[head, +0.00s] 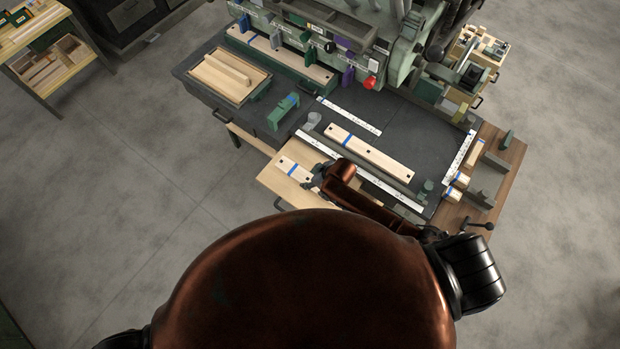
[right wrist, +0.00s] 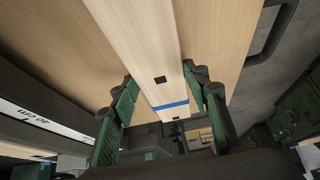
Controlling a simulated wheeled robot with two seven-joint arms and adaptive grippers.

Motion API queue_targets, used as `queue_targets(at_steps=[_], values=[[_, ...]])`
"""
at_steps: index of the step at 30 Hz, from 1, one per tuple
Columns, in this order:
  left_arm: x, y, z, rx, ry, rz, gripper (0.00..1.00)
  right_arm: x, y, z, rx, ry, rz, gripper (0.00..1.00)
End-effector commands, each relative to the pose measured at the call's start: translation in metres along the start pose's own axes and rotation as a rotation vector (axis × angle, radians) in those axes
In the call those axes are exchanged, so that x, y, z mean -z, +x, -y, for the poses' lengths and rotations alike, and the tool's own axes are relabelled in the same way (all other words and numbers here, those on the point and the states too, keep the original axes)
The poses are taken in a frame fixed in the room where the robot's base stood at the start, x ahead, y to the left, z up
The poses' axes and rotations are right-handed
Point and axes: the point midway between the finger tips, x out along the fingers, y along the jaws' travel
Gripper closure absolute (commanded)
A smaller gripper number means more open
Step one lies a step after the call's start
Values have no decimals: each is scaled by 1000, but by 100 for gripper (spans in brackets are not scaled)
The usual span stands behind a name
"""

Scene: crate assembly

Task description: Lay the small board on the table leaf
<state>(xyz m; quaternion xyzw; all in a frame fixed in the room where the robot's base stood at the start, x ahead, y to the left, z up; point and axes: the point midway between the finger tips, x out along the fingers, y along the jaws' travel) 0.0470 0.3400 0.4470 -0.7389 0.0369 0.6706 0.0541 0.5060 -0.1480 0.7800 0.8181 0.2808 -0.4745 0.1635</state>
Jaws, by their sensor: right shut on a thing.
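The small board (head: 289,167) is pale wood with a blue stripe and dark square marks. It is over the light wooden table leaf (head: 268,180) at the near left of the dark bench. My right gripper (head: 318,173) is shut on the board near its right end. In the right wrist view the board (right wrist: 135,35) runs between the two green-padded fingers of my right gripper (right wrist: 160,82), with the leaf (right wrist: 60,40) behind it. I cannot tell whether the board touches the leaf. My left gripper is not in view.
A longer board (head: 370,152) with a blue stripe lies on the dark bench (head: 430,135). A white ruler strip (head: 385,187) runs along the bench's near edge beside the leaf. A grey cup (head: 312,120) and a green fixture (head: 281,112) stand behind the leaf.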

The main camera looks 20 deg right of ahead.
Motion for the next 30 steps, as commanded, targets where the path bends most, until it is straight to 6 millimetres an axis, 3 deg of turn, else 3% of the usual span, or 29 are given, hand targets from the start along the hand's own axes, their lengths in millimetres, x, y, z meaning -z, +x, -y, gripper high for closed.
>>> queue_targets(at_steps=[9,10,17,26,30], values=[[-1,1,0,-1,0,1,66,-1,2,0,0,0,-2,85],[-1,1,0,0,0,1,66,-1,2,0,0,0,-2,55],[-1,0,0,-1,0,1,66,-1,2,0,0,0,-1,40],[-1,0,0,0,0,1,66,0,0,0,0,0,-2,40],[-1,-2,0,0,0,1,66,1,-14,0,0,0,-3,40]])
